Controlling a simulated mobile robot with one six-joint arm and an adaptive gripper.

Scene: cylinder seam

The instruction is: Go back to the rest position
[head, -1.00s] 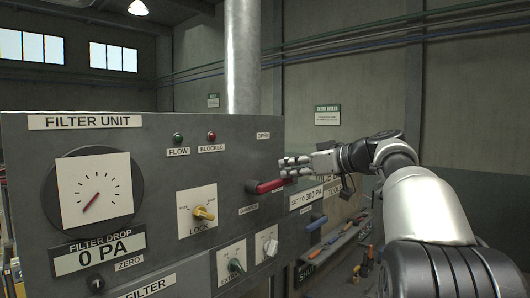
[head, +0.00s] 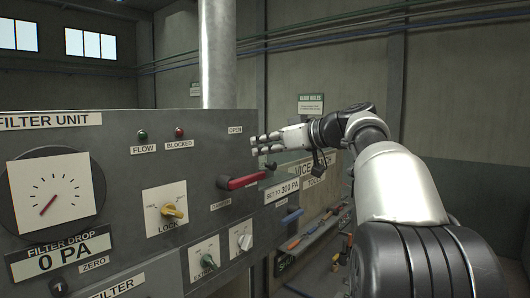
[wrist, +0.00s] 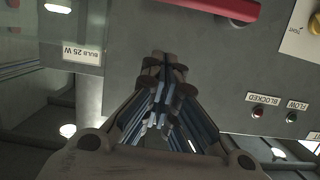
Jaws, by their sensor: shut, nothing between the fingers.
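My gripper (head: 261,145) is shut and empty. In the head view it is raised in front of the filter panel (head: 120,185), above the red damper handle (head: 247,180) and apart from it. In the wrist view its closed fingers (wrist: 165,65) point toward the grey panel, and the red handle (wrist: 220,8) shows at the top edge. My arm reaches in from the right of the head view.
The panel carries a gauge (head: 53,195), a yellow lock knob (head: 174,210) and lower knobs. A shelf with tools (head: 310,232) lies beyond its right end. A metal pipe (head: 217,60) rises behind. The air above the panel's right end looks clear.

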